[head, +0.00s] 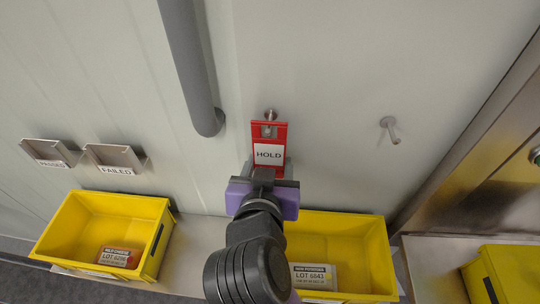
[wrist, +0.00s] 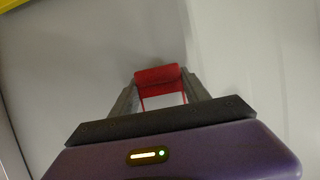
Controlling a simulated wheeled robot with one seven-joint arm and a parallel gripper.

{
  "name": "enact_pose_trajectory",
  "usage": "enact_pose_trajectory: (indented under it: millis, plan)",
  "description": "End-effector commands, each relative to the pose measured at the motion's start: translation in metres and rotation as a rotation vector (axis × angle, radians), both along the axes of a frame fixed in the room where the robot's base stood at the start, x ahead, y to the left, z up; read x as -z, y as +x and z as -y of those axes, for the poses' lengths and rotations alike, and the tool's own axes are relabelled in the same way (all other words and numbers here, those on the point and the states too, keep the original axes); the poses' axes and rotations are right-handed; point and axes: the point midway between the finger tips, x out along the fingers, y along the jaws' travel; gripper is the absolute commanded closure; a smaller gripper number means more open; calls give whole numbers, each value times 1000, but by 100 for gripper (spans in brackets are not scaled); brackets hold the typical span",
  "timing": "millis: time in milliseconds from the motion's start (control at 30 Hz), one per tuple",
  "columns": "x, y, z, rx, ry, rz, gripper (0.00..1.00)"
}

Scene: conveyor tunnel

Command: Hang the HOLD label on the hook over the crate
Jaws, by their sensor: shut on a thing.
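The red HOLD label (head: 283,138) with a white panel is upright near the wall, and its red part also shows between the fingers in the wrist view (wrist: 160,75). My gripper (head: 268,166) is shut on its lower part; the fingers show in the wrist view (wrist: 160,93). A metal hook (head: 270,115) on the wall is at the label's top edge. A grey spot shows in the label's upper opening; I cannot tell whether the hook passes through. A yellow crate (head: 375,250) with a lot card inside stands below, partly hidden by my arm. A second hook (head: 390,130) is to the right, empty.
Another yellow crate (head: 158,215) with a lot card stands at left. Holders marked PASSED (head: 52,153) and FAILED (head: 115,158) are on the wall. A thick grey pipe (head: 190,65) runs down left of the label. A metal frame (head: 465,150) is at right.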

Motion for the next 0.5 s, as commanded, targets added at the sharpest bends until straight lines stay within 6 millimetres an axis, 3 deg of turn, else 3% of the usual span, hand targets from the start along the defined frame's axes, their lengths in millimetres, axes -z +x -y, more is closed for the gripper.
enact_pose_trajectory:
  millis: [500]
  plan:
    - [-11, 0, 0, 0, 0, 0, 100]
